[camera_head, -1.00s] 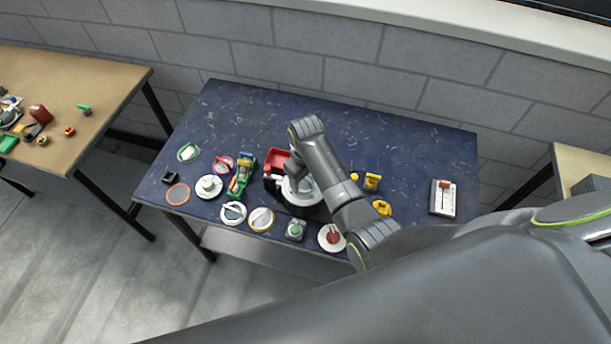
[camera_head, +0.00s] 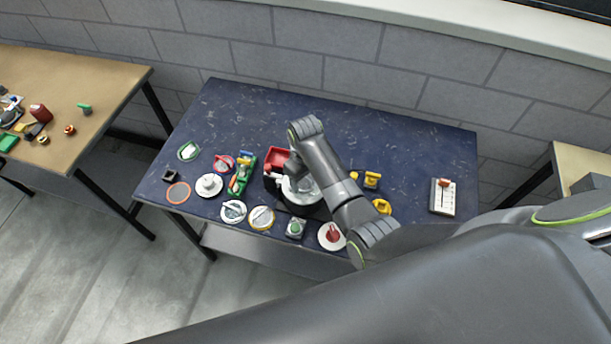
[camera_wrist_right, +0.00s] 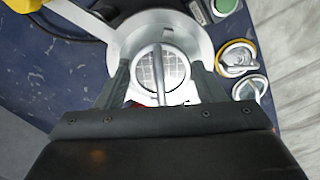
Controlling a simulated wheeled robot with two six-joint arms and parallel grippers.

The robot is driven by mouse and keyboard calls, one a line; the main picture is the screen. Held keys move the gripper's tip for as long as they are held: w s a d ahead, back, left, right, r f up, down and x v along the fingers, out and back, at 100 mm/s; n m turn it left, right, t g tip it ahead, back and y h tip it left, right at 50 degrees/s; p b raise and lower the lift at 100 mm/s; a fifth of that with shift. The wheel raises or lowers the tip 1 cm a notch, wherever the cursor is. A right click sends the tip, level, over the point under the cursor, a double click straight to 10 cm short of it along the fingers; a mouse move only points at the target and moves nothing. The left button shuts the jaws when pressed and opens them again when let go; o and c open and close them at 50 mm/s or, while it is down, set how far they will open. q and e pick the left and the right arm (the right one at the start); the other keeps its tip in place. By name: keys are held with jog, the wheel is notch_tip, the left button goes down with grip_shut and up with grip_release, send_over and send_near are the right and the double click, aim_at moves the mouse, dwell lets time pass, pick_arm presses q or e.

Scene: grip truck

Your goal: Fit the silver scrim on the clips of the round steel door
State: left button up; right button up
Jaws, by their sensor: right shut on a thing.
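The silver scrim (camera_wrist_right: 162,72), a round disc with a grid mesh and a bar across it, sits between the two fingers of my right gripper (camera_wrist_right: 160,82) in the right wrist view. The gripper is shut on it. Around and beneath the scrim shows the wide pale grey ring of the round steel door (camera_wrist_right: 206,38). The scrim appears lined up inside the ring; I cannot tell whether it touches the clips, which I cannot make out. In the head view the door (camera_head: 303,205) is partly hidden under my right arm. My left gripper is not in view.
A red box (camera_head: 276,158) stands beside the door on the dark blue table (camera_head: 400,140). Close by lie a yellow-rimmed disc (camera_head: 261,218), a white-rimmed disc (camera_head: 233,211), a green-button box (camera_head: 296,228) and a red-knobbed disc (camera_head: 331,236). The table's back is clear.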

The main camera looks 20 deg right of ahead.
jog(key=shift+s+f, duration=0.15)
jog(key=o, duration=0.9)
jog(key=shift+o, duration=0.9)
jog(key=shift+s+a, duration=0.1)
jog(key=shift+a, duration=0.05)
jog(key=shift+d, duration=0.2)
jog(key=shift+f, duration=0.1)
jog(key=shift+c, duration=0.2)
